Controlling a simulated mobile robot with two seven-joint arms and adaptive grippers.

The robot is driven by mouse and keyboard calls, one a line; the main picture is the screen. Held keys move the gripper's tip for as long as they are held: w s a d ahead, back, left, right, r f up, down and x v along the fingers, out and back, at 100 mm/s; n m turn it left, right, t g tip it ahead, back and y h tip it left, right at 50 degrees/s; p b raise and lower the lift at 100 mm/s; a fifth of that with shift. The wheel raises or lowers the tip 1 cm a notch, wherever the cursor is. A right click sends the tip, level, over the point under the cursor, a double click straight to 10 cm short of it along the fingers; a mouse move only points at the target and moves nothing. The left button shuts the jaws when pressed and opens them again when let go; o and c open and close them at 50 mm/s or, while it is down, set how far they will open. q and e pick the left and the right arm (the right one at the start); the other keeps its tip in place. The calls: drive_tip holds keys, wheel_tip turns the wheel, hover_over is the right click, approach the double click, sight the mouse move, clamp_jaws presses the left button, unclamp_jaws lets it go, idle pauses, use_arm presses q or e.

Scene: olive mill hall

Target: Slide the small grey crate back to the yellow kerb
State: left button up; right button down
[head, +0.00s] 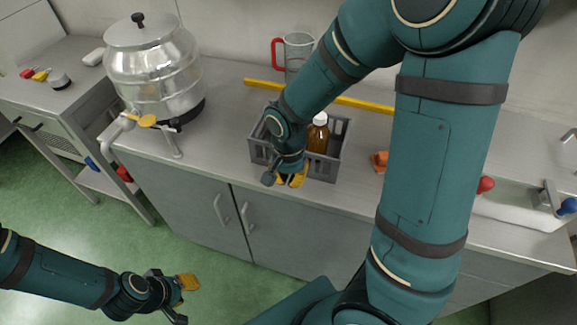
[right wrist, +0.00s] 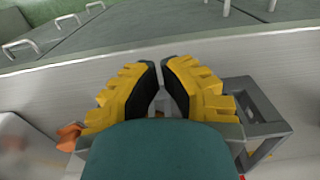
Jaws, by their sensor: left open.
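The small grey crate (head: 337,140) stands on the steel worktop, with a gap between its back and the yellow kerb (head: 365,104). A brown bottle with a white cap (head: 318,133) stands in it. My right gripper (head: 290,182) is at the crate's front wall, its yellow fingers pointing down; I cannot tell whether they touch it. In the right wrist view the fingers (right wrist: 160,65) are nearly together, with nothing clearly between them, and part of the crate (right wrist: 262,115) shows beside them. My arm hides the crate's left part. My left gripper (head: 183,298) is open and empty above the green floor.
A metal urn with a tap (head: 150,65) stands left of the crate. An orange object (head: 379,160) lies right of the crate, and a sink (head: 515,200) is further right. Cabinet handles line the front.

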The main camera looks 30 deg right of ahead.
use_arm(q)
drive_tip(key=shift+f, duration=0.2)
use_arm(e)
drive_tip(key=shift+w+d, duration=1.35)
drive_tip(key=shift+d, duration=0.15)
